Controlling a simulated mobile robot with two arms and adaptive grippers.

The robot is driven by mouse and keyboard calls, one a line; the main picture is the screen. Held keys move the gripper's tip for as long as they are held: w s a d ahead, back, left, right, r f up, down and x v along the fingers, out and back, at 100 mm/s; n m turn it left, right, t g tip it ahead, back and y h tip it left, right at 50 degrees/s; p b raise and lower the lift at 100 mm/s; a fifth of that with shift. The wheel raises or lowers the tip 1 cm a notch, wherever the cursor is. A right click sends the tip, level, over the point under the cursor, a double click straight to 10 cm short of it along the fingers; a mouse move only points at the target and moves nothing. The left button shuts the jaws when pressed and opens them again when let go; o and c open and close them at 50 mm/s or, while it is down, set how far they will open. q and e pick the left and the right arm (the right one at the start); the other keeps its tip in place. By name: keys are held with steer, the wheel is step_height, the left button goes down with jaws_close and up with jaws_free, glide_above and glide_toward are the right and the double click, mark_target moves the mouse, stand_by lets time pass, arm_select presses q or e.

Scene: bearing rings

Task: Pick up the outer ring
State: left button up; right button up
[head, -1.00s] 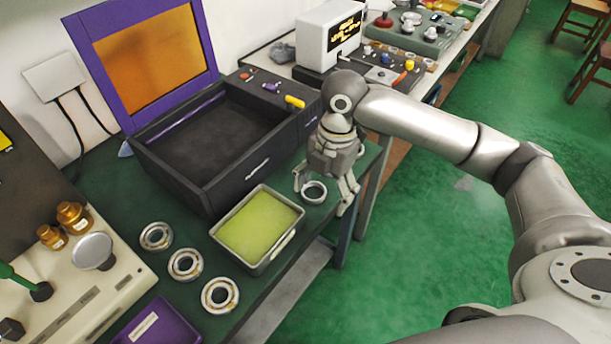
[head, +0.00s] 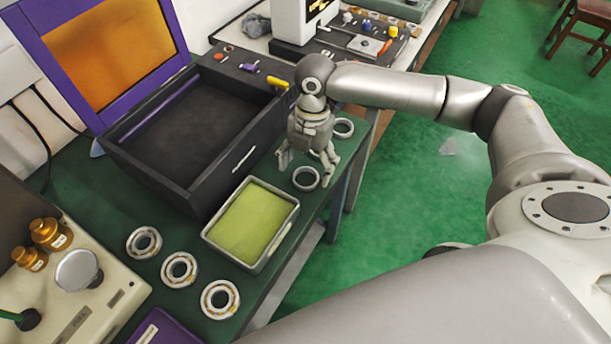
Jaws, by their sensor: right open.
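My right gripper (head: 306,172) is open and points down above the green bench top near its right edge. A plain metal ring (head: 306,187) lies flat just below and in front of its fingertips, apart from them as far as I can see. A second plain ring (head: 343,135) lies behind the gripper to the right. Part of a third ring shows between the fingers, mostly hidden by the gripper. I cannot tell by looks which of these is the outer ring. My left gripper is not in view.
A tray with a yellow-green pad (head: 208,238) stands left of the gripper. A dark open box (head: 200,195) with a purple-framed orange lid stands behind it. Three assembled bearings (head: 165,272) lie in a row at the front left. Green floor lies beyond the bench's right edge.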

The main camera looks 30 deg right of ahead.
step_height(320, 180, down, 2)
steer(key=shift+s+a, duration=0.1)
steer(key=c, duration=1.1)
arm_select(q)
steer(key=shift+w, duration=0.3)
arm_select(e)
steer(key=shift+c, duration=0.2)
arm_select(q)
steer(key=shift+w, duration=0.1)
